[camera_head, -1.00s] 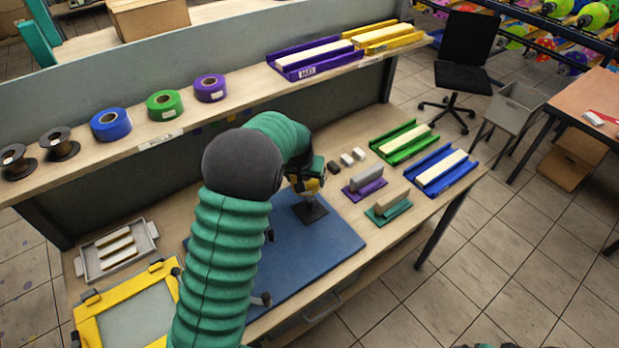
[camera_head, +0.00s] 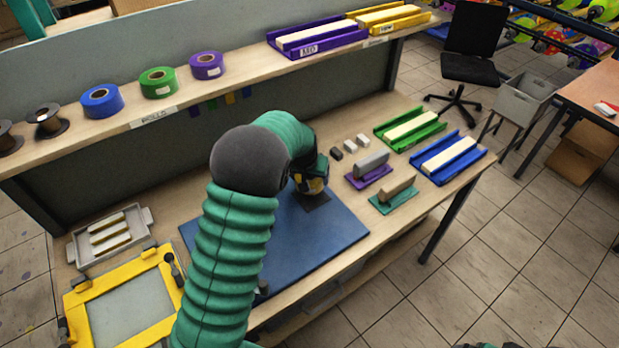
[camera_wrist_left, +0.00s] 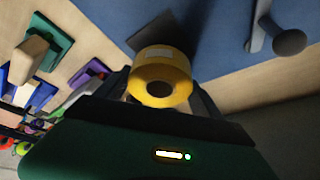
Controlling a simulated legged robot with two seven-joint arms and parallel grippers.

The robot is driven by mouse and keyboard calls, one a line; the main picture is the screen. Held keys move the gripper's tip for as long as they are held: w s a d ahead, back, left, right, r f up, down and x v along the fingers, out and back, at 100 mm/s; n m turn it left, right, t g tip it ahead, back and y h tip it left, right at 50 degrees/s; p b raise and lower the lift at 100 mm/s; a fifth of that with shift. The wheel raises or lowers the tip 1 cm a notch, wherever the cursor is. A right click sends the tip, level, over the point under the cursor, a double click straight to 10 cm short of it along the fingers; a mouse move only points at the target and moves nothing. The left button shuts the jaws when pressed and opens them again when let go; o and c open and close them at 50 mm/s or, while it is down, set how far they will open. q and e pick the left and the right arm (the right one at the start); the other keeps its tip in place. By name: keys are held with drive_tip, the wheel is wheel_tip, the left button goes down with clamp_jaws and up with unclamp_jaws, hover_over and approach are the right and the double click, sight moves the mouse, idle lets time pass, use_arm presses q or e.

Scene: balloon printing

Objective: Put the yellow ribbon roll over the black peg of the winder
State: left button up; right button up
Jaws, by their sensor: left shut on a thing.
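The yellow ribbon roll (camera_wrist_left: 160,64) is between the fingers of my left gripper (camera_wrist_left: 160,92) in the left wrist view, with its dark centre hole facing the camera. In the head view, my left gripper (camera_head: 311,183) and part of the yellow roll (camera_head: 317,187) are close above the winder's dark square base (camera_head: 314,203). The base also shows beyond the roll in the left wrist view (camera_wrist_left: 150,34). The black peg is hidden, so I cannot tell whether the roll is around it. My right gripper is not in view.
The base is on a blue mat (camera_head: 290,243). Purple (camera_head: 369,178) and teal (camera_head: 395,197) stamp stands are to its right. A yellow frame (camera_head: 83,318) and grey tray (camera_head: 72,250) are at left. Blue (camera_head: 101,109), green (camera_head: 150,91) and purple (camera_head: 206,74) rolls are on the shelf above.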

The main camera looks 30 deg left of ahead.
use_arm(q)
drive_tip(key=shift+s+d+f, duration=0.4)
drive_tip(key=shift+d+f, duration=0.05)
drive_tip(key=shift+f, duration=0.3)
drive_tip(key=shift+d+f+b, duration=0.2)
drive_tip(key=shift+f+b, duration=0.1)
drive_tip(key=c, duration=0.3)
drive_tip(key=shift+b+x, duration=0.4)
drive_tip(key=shift+x, duration=0.45)
drive_tip(key=shift+w+f, duration=0.1)
drive_tip(key=shift+f, duration=0.15)
drive_tip(key=shift+a+f, duration=0.15)
drive_tip(key=shift+a, duration=0.1)
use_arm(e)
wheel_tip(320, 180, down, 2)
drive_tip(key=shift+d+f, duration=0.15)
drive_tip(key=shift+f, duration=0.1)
use_arm(q)
drive_tip(key=o, duration=1.8)
drive_tip(key=shift+c, duration=0.2)
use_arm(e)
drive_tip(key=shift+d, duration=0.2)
